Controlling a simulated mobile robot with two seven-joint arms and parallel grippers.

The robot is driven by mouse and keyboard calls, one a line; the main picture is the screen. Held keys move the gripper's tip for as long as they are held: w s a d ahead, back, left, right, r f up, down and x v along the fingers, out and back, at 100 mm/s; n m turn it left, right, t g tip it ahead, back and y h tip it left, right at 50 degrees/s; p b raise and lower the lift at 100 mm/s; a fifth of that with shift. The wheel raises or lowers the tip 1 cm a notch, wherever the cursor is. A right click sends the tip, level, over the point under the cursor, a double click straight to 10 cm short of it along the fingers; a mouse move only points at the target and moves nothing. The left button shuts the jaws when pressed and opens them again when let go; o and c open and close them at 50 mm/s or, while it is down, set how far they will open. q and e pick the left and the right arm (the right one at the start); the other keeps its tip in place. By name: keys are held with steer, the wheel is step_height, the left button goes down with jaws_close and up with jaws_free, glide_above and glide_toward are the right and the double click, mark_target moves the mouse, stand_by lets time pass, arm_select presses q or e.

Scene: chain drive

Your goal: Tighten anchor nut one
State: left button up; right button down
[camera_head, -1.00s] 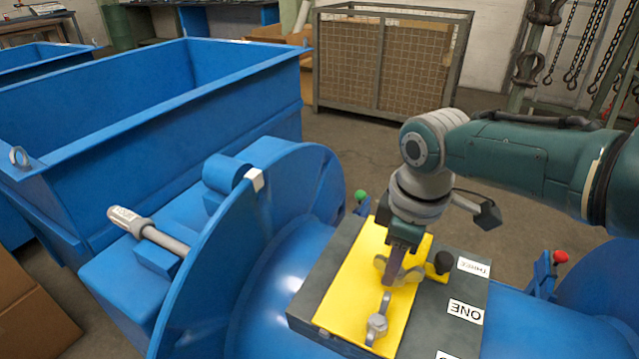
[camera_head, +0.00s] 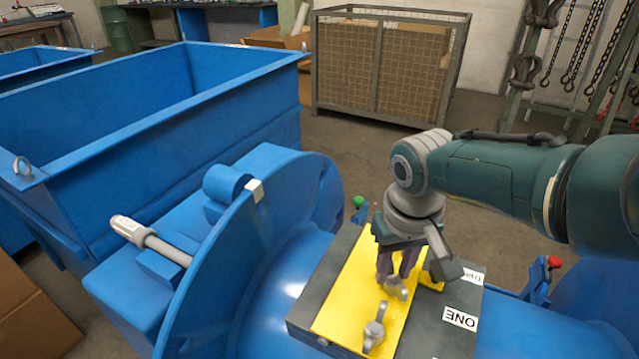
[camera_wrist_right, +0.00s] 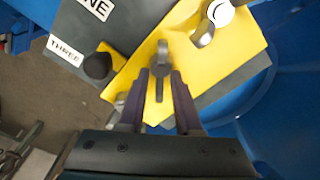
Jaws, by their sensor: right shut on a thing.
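A yellow plate (camera_head: 336,305) lies on a dark grey block (camera_head: 303,318) with white labels. A grey wing nut (camera_head: 397,290) stands on the plate, and my right gripper (camera_head: 398,278) comes down on it from above. In the right wrist view the fingers (camera_wrist_right: 160,82) are shut on this wing nut (camera_wrist_right: 161,55), one on each side of a wing. A second wing nut (camera_head: 374,332) stands nearer on the plate, clear of the gripper; it also shows in the wrist view (camera_wrist_right: 204,33). The label ONE (camera_head: 460,319) is on the block's right side. My left gripper is out of view.
A black knob (camera_wrist_right: 97,66) stands close beside the fingers; the gripper hides it in the head view. The block sits on a blue drum, with a large blue flange (camera_head: 255,250) to its left. A red-knobbed lever (camera_head: 553,263) is at the right.

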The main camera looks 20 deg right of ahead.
mark_target(394, 276)
steer(key=m, duration=0.6)
steer(key=shift+s+d+m+h, duration=0.1)
steer(key=shift+m+h, duration=0.2)
steer(key=m, duration=0.6)
steer(key=shift+s+d+g, duration=0.1)
steer(key=shift+s+g, duration=0.05)
steer(key=shift+g, duration=0.15)
steer(key=m, duration=0.3)
steer(key=m+b, duration=0.1)
steer(key=m, duration=0.2)
steer(key=shift+s+m+g, duration=0.2)
steer(key=shift+m+g, duration=0.1)
steer(key=m+b, duration=0.1)
steer(key=m, duration=0.5)
steer(key=shift+s, duration=0.2)
steer(key=shift+m, duration=0.3)
steer(key=c, duration=0.9)
jaws_free()
steer(key=r+p, duration=0.1)
steer(key=r, duration=0.2)
steer(key=r+p, duration=0.2)
steer(key=r, duration=0.1)
steer(key=a+r+p, duration=0.1)
steer(key=r+p, duration=0.1)
steer(key=r, duration=0.1)
steer(key=shift+w, duration=0.1)
steer(key=shift+a+r+p, duration=0.15)
steer(key=shift+r+p, duration=0.15)
steer(key=shift+r, duration=0.15)
